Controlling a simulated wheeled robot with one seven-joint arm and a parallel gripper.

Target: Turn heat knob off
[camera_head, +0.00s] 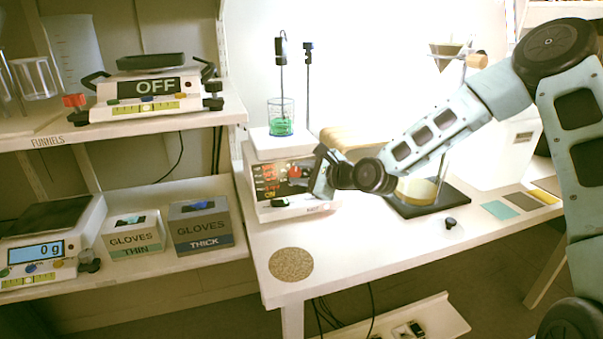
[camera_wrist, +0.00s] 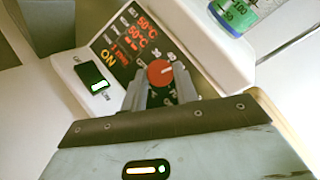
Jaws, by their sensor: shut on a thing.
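The white hotplate (camera_head: 248,163) stands at the left end of the table, its black display panel (camera_head: 268,178) facing front. In the wrist view the display (camera_wrist: 128,38) shows two red 50°C readings and a yellow ON. The round red heat knob (camera_wrist: 160,72) is on this panel, with a pale pointer mark across it. My gripper (camera_head: 312,178) is at the panel's right side. In the wrist view its two fingers (camera_wrist: 160,82) lie on either side of the red knob, shut on it. The knob's lower edge and part of the dial marks are hidden by the fingers.
A beaker of green liquid (camera_head: 280,118) stands on the hotplate, with a probe above it. A dark switch (camera_wrist: 92,78) is left of the knob. A round cork mat (camera_head: 290,264) lies in front. A black stand base (camera_head: 432,203) is to the right.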

